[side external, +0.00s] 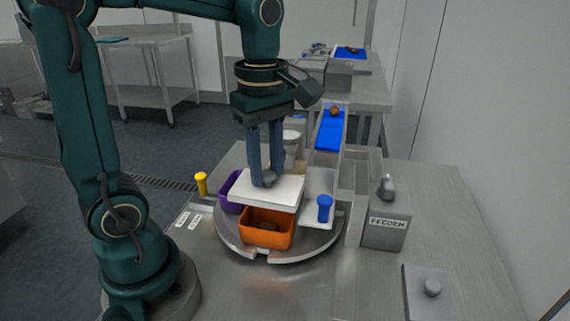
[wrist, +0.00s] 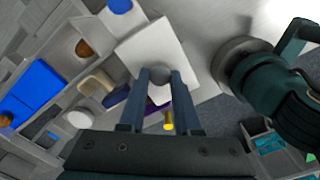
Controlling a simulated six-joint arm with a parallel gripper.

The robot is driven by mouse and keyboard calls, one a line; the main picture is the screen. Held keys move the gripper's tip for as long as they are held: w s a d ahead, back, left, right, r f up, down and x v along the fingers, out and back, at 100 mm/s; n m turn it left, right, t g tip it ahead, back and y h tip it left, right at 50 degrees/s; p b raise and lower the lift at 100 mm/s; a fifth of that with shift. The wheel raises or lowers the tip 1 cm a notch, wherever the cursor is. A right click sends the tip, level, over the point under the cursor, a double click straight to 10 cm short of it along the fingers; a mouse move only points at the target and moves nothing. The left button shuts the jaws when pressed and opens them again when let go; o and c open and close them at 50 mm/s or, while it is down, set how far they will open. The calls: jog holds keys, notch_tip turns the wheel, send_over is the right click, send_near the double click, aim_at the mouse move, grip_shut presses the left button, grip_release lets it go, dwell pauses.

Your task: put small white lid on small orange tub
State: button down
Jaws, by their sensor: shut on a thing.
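My gripper (side external: 266,183) is shut on the grey knob of the white lid (side external: 285,191). In the side external view it holds the lid roughly level, above and a little behind the orange tub (side external: 267,234). The tub stands at the front of the round metal turntable and a dark date shows inside it. I cannot tell whether the lid touches the tub's back rim. In the wrist view the lid (wrist: 165,52) extends beyond the fingertips (wrist: 160,78) and hides the orange tub.
A purple tub (side external: 234,188) stands behind left, partly under the lid. The feeder box (side external: 386,222) and blue chute (side external: 330,132) stand right and behind.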

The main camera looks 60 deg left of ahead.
jog(key=shift+s+a+f, duration=0.1)
jog(key=shift+a+f, duration=0.1)
jog(key=shift+a, duration=0.05)
jog(key=shift+f, duration=2.7)
jog(key=shift+f, duration=0.55)
jog(key=shift+c, duration=0.2)
grip_release()
dwell(0.3)
jog(key=shift+r, duration=3.5)
